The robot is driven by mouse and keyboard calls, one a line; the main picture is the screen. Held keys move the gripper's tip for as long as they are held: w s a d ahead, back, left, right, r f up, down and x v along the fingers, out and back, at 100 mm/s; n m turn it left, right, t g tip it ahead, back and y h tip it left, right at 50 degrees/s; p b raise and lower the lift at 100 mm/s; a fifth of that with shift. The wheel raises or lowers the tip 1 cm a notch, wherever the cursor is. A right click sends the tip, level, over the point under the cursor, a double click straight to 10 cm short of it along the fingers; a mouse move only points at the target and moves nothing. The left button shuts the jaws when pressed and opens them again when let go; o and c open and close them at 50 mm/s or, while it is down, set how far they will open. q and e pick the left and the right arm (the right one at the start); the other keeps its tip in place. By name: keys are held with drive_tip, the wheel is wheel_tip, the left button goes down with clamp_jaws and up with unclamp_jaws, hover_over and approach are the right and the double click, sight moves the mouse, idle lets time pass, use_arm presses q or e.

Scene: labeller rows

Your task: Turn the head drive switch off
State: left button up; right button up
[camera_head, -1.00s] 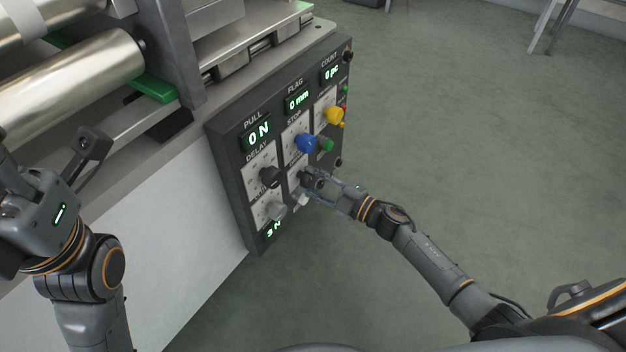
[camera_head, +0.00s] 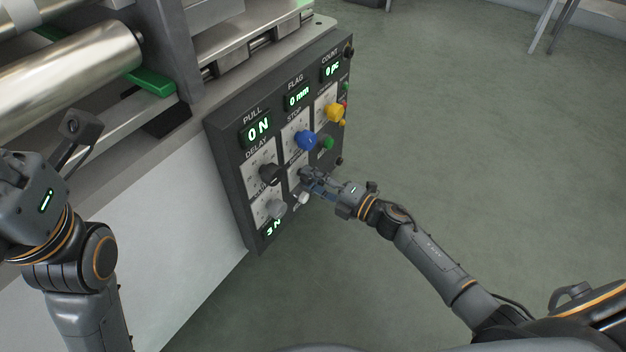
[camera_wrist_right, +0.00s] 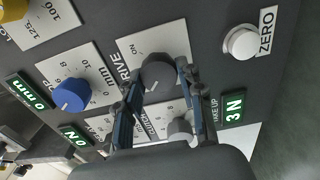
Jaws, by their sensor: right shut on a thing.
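The drive switch is a dark round knob (camera_wrist_right: 158,73) on a white plate marked DRIVE and ON, in the right wrist view. My right gripper (camera_head: 308,178) is at the lower middle of the control panel (camera_head: 225,150) in the head view and covers most of the knob there. In the right wrist view its two fingers (camera_wrist_right: 158,82) stand on either side of the knob, shut on it. The knob's exact pointing is hard to read. My left gripper (camera_head: 72,138) is at the left edge, away from the panel; its jaw opening is unclear.
Near the drive knob are a blue knob (camera_head: 306,140), a black knob (camera_head: 270,174), a grey knob (camera_head: 275,209) and a white button (camera_wrist_right: 240,42) marked ZERO. A yellow knob (camera_head: 334,112) and green button (camera_head: 327,143) sit farther right. Floor right of the panel is clear.

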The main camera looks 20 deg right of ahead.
idle(0.4)
drive_tip(key=o, duration=1.2)
drive_tip(key=v, duration=1.2)
